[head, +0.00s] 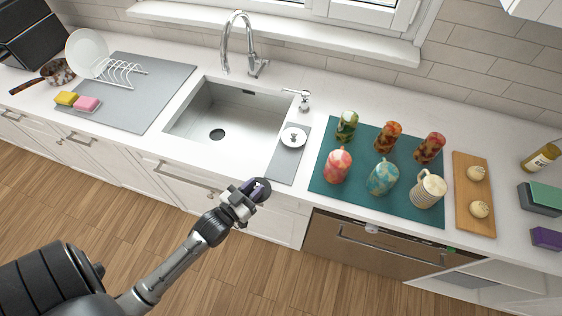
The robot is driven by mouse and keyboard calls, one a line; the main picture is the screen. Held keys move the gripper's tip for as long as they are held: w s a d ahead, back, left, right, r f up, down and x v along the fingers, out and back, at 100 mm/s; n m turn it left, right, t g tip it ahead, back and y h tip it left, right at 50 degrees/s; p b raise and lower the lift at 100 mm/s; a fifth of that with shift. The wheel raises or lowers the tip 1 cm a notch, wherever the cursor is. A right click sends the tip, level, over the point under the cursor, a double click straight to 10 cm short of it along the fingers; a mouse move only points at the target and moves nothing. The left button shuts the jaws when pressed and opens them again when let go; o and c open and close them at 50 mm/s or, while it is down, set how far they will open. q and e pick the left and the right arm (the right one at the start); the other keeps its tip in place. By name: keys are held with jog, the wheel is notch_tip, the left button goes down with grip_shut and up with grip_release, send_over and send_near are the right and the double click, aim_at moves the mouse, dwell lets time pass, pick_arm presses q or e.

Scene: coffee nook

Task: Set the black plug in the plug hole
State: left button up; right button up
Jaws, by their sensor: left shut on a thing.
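My left gripper (250,191) is shut on the black plug (264,189), a dark round disc at its fingertips. The gripper is above the floor in front of the counter's front edge, to the lower right of the sink (199,118) in the head view. The plug hole (217,134) is a dark round opening in the sink's floor; nothing is seen in it. The fingers hide part of the plug. My right gripper is not in view.
A grey mat (284,171) right of the sink holds a white dish (289,144) with a small grey item. A tap (240,45) arches behind the sink. Several mugs and patterned jars stand on a teal mat (321,187) at right. The basin is empty.

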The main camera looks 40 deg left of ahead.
pick_arm(q)
jog(key=w, duration=0.8)
jog(key=shift+w+a, duration=0.1)
jog(key=shift+w, duration=0.05)
jog(key=w, duration=0.3)
jog(key=shift+r, duration=0.15)
jog(key=shift+w+r+p, duration=0.1)
jog(key=shift+w+p, duration=0.2)
jog(key=shift+p, duration=0.1)
jog(key=shift+f, duration=0.25)
jog(key=shift+f, duration=0.15)
jog(key=o, duration=0.9)
